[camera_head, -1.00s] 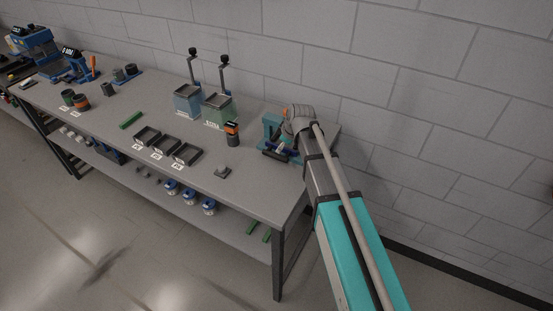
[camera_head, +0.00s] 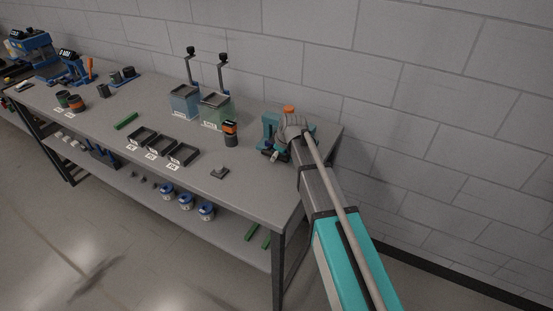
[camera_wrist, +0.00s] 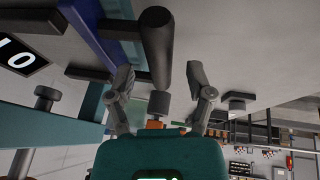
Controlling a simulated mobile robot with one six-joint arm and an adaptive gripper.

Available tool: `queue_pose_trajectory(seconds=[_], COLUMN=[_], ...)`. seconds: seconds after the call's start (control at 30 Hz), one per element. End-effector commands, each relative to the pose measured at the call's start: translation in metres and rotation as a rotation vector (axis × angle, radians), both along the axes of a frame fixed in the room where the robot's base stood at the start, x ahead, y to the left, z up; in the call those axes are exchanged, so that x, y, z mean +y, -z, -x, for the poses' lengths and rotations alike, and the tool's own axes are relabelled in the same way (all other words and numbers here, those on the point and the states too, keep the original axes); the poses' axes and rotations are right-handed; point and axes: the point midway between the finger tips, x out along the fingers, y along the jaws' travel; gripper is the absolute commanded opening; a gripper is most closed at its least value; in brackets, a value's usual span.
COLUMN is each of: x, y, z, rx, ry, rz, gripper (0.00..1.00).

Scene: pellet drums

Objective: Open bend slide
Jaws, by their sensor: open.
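A teal bench device (camera_head: 269,122) stands at the right end of the table, partly hidden by my arm. In the wrist view its teal body (camera_wrist: 50,130) fills the lower left, with a blue rail (camera_wrist: 92,35) above. A dark round bar, seemingly the slide's handle (camera_wrist: 157,48), stands out in the upper middle. My gripper (camera_wrist: 160,78) is open, with one finger on each side of the bar's lower end. I see gaps at both sides, so the fingers do not seem to grip it. In the head view my gripper (camera_head: 277,152) is at the device's front.
A black and orange container (camera_head: 230,133) stands left of the device. Several dark trays (camera_head: 160,146) and two lidded bins (camera_head: 214,110) are further left. A small grey block (camera_head: 219,172) lies near the front edge. The wall is close behind.

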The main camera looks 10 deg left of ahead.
Motion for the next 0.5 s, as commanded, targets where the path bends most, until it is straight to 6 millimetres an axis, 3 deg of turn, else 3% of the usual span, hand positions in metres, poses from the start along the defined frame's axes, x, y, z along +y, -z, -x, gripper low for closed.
queue_pose_trajectory(seconds=[0.5], x=[0.0033], y=[0.0103], z=[-0.0036], rx=[0.0], ry=[0.0], rz=[0.0], gripper=[0.68])
